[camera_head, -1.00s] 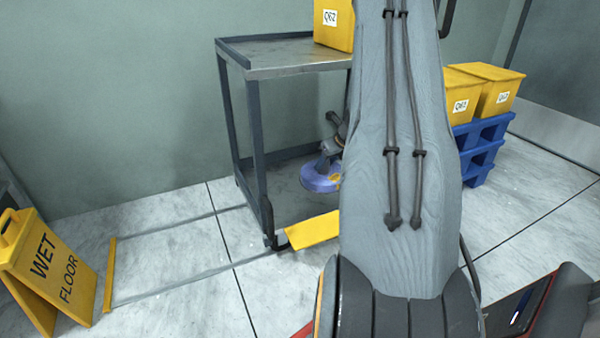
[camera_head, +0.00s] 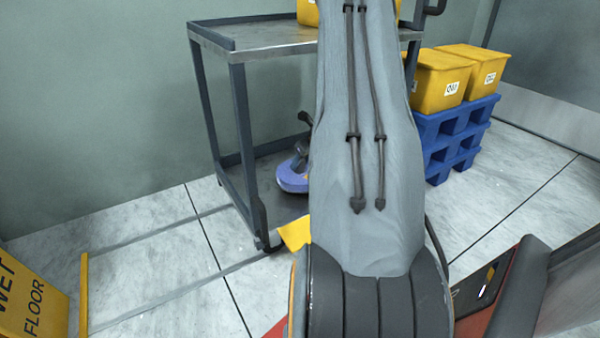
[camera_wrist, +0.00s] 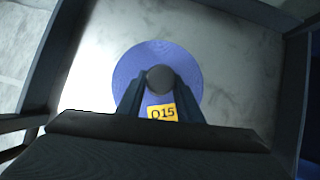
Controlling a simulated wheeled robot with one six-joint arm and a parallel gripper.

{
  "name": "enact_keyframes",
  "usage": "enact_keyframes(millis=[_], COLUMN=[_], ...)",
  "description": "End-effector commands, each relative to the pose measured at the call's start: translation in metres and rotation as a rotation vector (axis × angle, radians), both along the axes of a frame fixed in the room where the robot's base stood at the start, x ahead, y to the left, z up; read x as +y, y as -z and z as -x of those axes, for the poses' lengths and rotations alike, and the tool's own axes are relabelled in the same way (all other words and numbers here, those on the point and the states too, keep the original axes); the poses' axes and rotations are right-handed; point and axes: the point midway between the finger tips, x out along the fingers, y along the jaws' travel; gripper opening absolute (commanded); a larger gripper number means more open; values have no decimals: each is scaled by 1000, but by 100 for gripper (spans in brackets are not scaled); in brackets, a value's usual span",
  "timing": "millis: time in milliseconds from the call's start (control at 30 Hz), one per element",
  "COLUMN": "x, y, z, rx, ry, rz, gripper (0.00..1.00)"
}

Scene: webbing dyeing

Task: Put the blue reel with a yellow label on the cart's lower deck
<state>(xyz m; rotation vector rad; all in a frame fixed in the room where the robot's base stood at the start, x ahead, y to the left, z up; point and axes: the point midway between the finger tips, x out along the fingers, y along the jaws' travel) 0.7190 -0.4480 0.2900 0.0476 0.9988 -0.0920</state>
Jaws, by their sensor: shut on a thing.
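The blue reel (camera_head: 292,177) is at the cart's lower deck (camera_head: 265,206), partly hidden by my arm in the head view. In the wrist view the reel (camera_wrist: 188,62) shows as a blue disc with a yellow label (camera_wrist: 162,112) reading Q15. My gripper (camera_wrist: 160,82) is shut on the dark round knob at the reel's middle. The grey deck lies below and around the reel. I cannot tell whether the reel touches the deck.
The cart's upper deck (camera_head: 270,38) is overhead, carrying a yellow bin (camera_head: 307,12). Dark posts (camera_head: 241,130) bound the lower deck. Yellow bins (camera_head: 440,82) sit on blue pallets (camera_head: 455,145) at right. A wet floor sign (camera_head: 35,300) stands at lower left.

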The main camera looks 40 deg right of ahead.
Motion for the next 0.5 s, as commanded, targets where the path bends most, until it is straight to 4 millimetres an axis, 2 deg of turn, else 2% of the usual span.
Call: enact_keyframes(millis=[233, 500], x=[0, 0], y=[31, 33], z=[-1, 0], rx=[0, -1], ry=[0, 0], rz=[0, 0], gripper=[0, 0])
